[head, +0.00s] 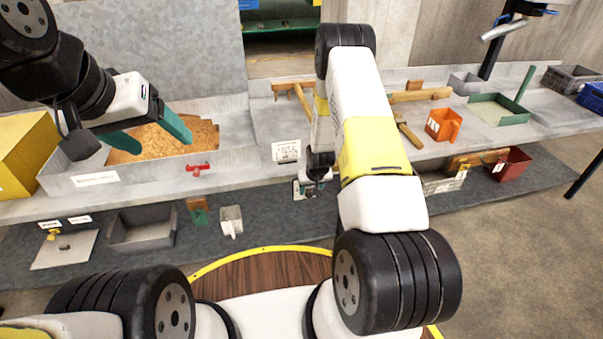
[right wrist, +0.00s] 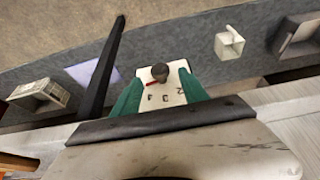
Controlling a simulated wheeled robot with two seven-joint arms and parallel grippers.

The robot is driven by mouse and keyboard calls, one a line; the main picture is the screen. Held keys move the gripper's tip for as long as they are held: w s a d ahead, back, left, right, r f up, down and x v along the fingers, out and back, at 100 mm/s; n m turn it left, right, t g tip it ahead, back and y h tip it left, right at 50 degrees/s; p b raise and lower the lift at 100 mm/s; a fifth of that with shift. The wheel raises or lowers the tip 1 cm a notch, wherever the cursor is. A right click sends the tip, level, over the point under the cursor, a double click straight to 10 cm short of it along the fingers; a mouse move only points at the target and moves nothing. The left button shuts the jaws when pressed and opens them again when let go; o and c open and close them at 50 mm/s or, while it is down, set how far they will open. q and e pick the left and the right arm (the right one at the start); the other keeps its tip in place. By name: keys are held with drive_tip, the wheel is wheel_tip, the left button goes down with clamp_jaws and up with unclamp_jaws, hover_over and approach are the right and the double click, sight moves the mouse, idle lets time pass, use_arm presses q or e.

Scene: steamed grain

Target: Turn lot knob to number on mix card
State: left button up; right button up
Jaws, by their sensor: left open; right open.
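In the right wrist view, a white plate (right wrist: 168,94) with a dark round knob (right wrist: 160,72) and a red pointer lies between the teal fingers of my right gripper (right wrist: 161,82). The fingers are open, one on each side; contact with the knob cannot be told. The plate's dark marks are too small to read. In the head view, my right gripper (head: 314,184) is at the bench front, partly hidden by my arm. A white card (head: 286,151) with unreadable print stands on the bench's front edge. My left gripper (head: 163,141) is open and empty above the grain bin.
The grain bin (head: 70,178) holds orange-brown grain, with a red handle at its front. A yellow box (head: 22,152) stands at far left. The lower shelf holds a grey tray (head: 142,236) and a white cup (head: 231,222). An orange container (head: 443,124) and wooden tools are right.

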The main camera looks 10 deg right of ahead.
sight(309, 192)
drive_tip(key=shift+x, duration=2)
clamp_jaws()
